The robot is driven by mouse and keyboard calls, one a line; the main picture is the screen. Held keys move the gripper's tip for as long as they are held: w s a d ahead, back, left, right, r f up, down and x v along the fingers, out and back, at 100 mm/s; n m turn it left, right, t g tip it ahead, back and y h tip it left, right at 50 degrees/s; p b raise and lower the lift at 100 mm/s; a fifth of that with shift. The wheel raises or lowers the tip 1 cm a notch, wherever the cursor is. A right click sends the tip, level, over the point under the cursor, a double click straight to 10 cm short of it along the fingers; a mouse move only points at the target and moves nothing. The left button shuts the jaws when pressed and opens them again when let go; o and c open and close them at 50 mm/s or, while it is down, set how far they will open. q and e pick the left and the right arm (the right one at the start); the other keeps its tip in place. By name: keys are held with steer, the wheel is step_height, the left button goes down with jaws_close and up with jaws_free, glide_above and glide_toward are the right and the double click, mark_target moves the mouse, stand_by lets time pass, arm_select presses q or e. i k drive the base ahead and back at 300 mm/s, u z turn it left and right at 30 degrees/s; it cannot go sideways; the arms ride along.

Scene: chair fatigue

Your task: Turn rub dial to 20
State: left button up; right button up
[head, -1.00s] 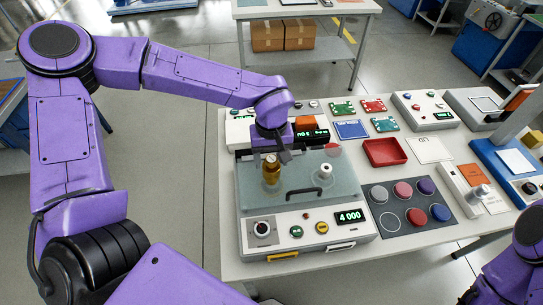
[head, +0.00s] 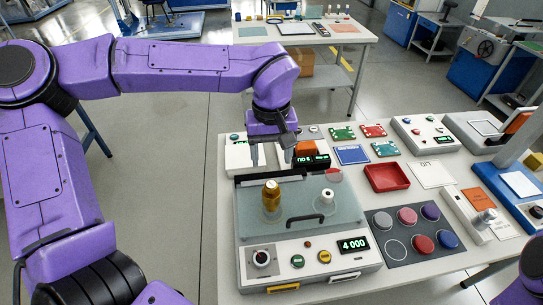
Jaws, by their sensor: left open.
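The grey tester (head: 310,264) stands at the table's front left, with a dark round dial (head: 262,258) on its front panel and a green display (head: 353,245) that seems to read 4 000. I cannot tell which dial is the rub dial. A second unit (head: 238,158) with a smaller green display (head: 312,161) sits behind the tester, partly hidden by my arm. My left gripper (head: 271,160) points down with fingers apart and empty, in front of this rear unit in the picture. My right gripper is out of view.
The tester's clear lid (head: 300,205) has a black handle (head: 305,220); a brass piece (head: 271,194) and a white knob (head: 327,195) show there. A dark mat (head: 412,232) with coloured discs and a red tray (head: 386,178) lie to the right.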

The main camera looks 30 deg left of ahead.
mark_target(261, 259)
steer(key=k, duration=1)
